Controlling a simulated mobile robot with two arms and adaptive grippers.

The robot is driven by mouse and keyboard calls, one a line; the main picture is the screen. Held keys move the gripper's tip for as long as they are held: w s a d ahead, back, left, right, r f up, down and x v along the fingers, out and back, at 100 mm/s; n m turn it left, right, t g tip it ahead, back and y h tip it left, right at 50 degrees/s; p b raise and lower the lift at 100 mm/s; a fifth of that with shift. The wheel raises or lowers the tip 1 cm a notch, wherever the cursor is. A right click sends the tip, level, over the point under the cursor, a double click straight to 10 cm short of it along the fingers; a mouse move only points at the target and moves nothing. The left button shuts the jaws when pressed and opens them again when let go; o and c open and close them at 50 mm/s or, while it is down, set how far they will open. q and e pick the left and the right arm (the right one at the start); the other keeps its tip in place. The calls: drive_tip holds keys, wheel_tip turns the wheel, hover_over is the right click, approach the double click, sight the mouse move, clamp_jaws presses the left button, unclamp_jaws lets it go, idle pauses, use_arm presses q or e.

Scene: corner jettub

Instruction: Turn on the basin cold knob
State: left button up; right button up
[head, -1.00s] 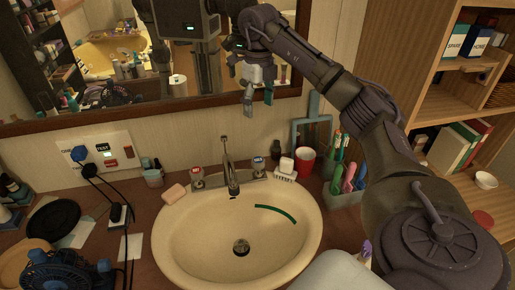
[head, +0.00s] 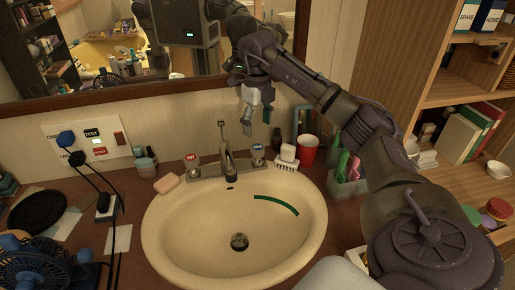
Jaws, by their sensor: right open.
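The basin (head: 180,222) is set in the counter, with a metal faucet (head: 228,150) at its back edge. The cold knob (head: 257,157), with a blue top, stands on the right of the faucet. The hot knob (head: 193,163), with a red top, stands on the left. My right gripper (head: 257,124) is open and empty, pointing down above and behind the cold knob, apart from it. My left gripper is not in view.
A soap bar (head: 167,183) lies left of the hot knob. A white soap dish (head: 287,160), a red cup (head: 308,150) and a holder with brushes (head: 347,178) stand right of the cold knob. A mirror (head: 100,90) is behind; shelves (head: 450,110) stand right.

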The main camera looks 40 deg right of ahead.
sight(257, 147)
wheel_tip(257, 147, down, 8)
drive_tip(key=shift+f, duration=0.25)
drive_tip(key=c, duration=1.1)
drive_tip(key=shift+c, duration=0.2)
drive_tip(key=shift+r, duration=0.1)
drive_tip(key=n+p, duration=0.1)
drive_tip(key=n, duration=0.2)
drive_tip(key=shift+n, duration=0.4)
drive_tip(key=shift+n+p, duration=0.45)
drive_tip(key=shift+n, duration=2.05)
